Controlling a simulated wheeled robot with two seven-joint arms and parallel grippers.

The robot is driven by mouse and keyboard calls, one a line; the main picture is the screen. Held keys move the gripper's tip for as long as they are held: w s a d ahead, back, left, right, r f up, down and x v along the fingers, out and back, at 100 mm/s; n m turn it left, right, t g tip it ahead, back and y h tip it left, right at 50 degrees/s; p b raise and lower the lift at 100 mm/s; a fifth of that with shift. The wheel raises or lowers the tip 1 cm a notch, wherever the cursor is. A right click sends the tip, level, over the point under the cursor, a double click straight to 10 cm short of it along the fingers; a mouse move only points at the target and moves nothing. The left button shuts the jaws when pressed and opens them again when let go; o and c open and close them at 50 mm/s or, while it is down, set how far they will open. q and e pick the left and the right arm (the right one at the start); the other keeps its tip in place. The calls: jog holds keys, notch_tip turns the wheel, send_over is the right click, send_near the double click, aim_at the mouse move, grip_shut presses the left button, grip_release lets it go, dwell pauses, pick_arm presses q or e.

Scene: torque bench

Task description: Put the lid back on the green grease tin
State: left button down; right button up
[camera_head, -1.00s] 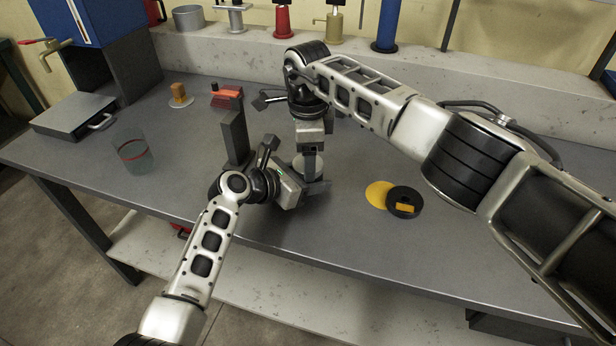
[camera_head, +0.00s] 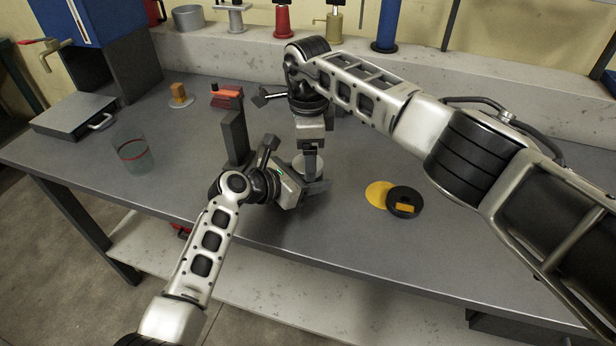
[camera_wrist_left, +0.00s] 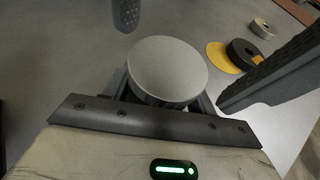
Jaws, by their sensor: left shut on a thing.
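My left gripper (camera_head: 305,187) is low over the middle of the bench, shut on a pale round-topped piece (camera_wrist_left: 168,68). That piece also shows in part in the head view (camera_head: 298,163). Its top is flat, round and light grey in the left wrist view; its lower part is hidden. No green shows on it, so I cannot tell whether it is the lid, the tin or both. My right gripper (camera_head: 310,150) points down from above, close beside my left one. Its fingertips are hard to make out, and I cannot see what is between them.
A yellow disc (camera_head: 377,194) and a black ring-shaped piece (camera_head: 402,197) lie right of the grippers. A clear cup (camera_head: 132,157) stands at left, a dark post (camera_head: 233,138) beside my left gripper. The right front of the bench is clear.

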notch_tip(320, 180, up, 4)
jog(key=shift+f, duration=0.15)
jog(key=o, duration=0.5)
notch_tip(320, 180, up, 12)
dwell(0.4)
